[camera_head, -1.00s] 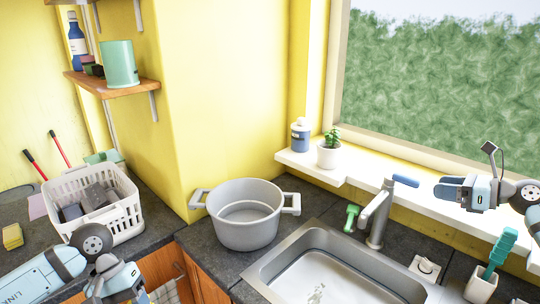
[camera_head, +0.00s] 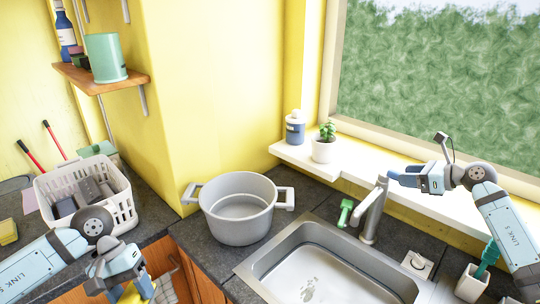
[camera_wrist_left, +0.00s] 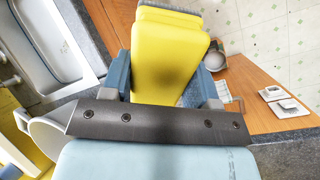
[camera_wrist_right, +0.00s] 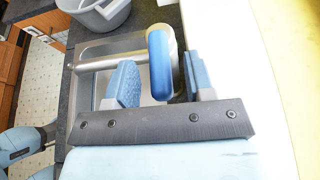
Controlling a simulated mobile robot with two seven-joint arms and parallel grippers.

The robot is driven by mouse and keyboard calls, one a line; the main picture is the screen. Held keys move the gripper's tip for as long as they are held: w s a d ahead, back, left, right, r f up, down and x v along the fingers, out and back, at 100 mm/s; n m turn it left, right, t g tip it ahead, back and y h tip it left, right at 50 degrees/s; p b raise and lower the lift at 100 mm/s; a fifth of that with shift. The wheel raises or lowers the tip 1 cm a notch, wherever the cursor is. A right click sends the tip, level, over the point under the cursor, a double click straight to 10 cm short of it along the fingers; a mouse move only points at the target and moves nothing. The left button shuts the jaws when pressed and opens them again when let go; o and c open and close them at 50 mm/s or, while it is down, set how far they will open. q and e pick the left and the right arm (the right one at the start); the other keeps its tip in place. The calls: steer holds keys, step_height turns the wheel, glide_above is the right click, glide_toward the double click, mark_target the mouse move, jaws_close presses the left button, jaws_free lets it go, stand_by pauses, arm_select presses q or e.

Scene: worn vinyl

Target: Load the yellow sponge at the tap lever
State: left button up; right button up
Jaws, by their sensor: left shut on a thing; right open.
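My left gripper (camera_head: 138,284) is shut on a yellow sponge (camera_wrist_left: 168,55), low at the front of the left counter. A bit of this sponge shows below the fingers in the head view (camera_head: 130,294). The grey tap (camera_head: 373,212) stands behind the sink, and its blue lever (camera_wrist_right: 159,64) shows clearly in the right wrist view. My right gripper (camera_wrist_right: 162,85) is open, with one finger on each side of the lever. In the head view my right gripper (camera_head: 398,175) mostly covers the lever.
A steel sink (camera_head: 262,264) lies in front of the tap. A grey pot (camera_head: 238,232) stands left of it, and a white basket (camera_head: 122,203) is farther left. A green object (camera_head: 345,212) stands beside the tap. A white cup with a brush (camera_head: 470,286) is at right.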

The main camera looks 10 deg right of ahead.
arm_select(q)
steer(key=shift+r, duration=0.25)
arm_select(e)
steer(key=shift+x, duration=0.9)
steer(key=shift+c, duration=0.2)
